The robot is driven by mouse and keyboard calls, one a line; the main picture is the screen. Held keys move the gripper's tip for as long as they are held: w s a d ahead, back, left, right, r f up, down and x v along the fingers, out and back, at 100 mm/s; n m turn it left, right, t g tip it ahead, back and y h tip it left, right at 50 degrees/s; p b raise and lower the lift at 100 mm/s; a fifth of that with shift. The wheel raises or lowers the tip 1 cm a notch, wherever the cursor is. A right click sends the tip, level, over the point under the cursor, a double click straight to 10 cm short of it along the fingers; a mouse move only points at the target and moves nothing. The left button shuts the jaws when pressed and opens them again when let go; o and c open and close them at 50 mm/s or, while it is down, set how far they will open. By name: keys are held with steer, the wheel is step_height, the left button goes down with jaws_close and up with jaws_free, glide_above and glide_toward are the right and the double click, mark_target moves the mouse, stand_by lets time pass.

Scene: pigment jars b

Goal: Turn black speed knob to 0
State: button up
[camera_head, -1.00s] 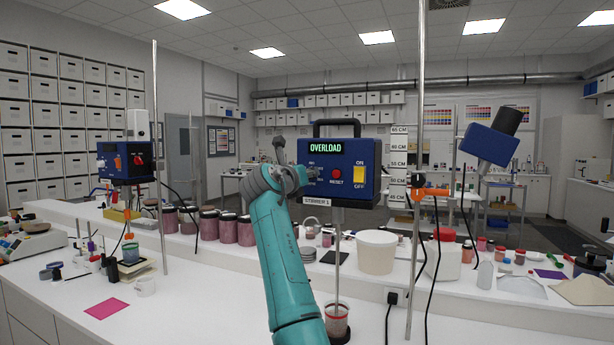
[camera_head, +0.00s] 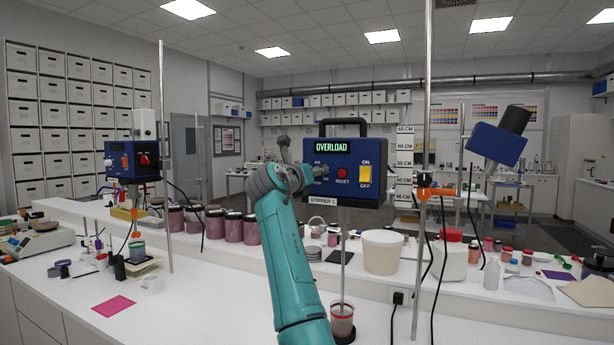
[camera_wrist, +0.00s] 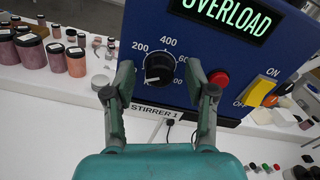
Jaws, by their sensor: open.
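The black speed knob (camera_wrist: 158,69) is round, on the blue front panel of the stirrer box, with a scale of 200, 400, 600 and partly hidden figures around it. A small pale mark shows at its lower left; I cannot read its exact setting. My gripper (camera_wrist: 160,70) is open, one finger on each side of the knob, and a gap shows on both sides. In the head view my gripper (camera_head: 312,172) is at the left part of the stirrer box (camera_head: 345,200) and hides the knob. The display (camera_head: 337,146) reads OVERLOAD.
A red reset button (camera_wrist: 218,78) is close to my right finger. A yellow ON/OFF switch (camera_wrist: 261,91) is further right. A stirring rod goes down from the box into a jar (camera_head: 341,320). A metal pole (camera_head: 425,120) stands to the right, and a white tub (camera_head: 382,252) is behind.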

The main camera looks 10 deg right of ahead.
steer(key=v, duration=1.1)
steer(key=shift+s+a, duration=0.2)
steer(key=shift+s, duration=0.1)
